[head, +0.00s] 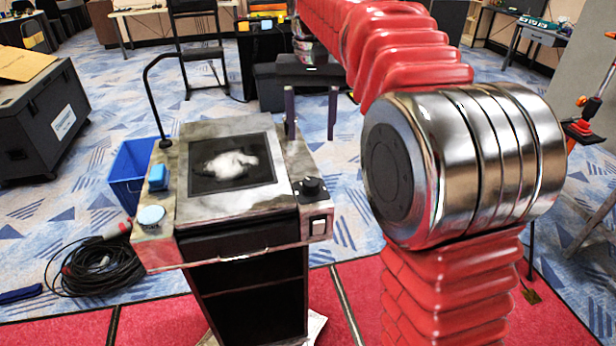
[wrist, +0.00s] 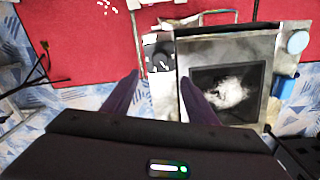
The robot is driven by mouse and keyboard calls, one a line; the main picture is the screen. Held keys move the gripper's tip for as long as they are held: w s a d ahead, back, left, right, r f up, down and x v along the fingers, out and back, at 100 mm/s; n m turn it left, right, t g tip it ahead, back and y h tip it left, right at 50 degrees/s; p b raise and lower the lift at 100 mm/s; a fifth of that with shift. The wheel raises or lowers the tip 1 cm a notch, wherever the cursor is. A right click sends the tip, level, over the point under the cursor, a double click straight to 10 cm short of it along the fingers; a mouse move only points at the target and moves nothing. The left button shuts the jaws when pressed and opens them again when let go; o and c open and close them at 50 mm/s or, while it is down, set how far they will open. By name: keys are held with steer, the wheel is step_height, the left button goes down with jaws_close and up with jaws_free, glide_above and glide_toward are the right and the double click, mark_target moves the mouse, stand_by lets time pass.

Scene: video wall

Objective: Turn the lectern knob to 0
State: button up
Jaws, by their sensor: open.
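The lectern (head: 285,226) stands left of centre in the head view, with a worn metal top. Its black knob (head: 312,188) is on the right side of the top, beside the screen. In the wrist view the knob (wrist: 160,57) shows a few white marks, too small to read. My gripper (head: 311,137) is open and empty, its two dark purple fingers pointing down behind and above the knob. In the wrist view my gripper's fingertips (wrist: 160,77) lie either side of the knob's lower edge, apart from it.
A blue bin (head: 130,170) and coiled cable (head: 95,266) are at left.

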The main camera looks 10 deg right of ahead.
mark_target(311, 181)
steer(key=shift+f, duration=0.15)
step_height(311, 181, down, 14)
steer(key=shift+r, duration=0.25)
stand_by(0.6)
steer(key=shift+c, duration=0.3)
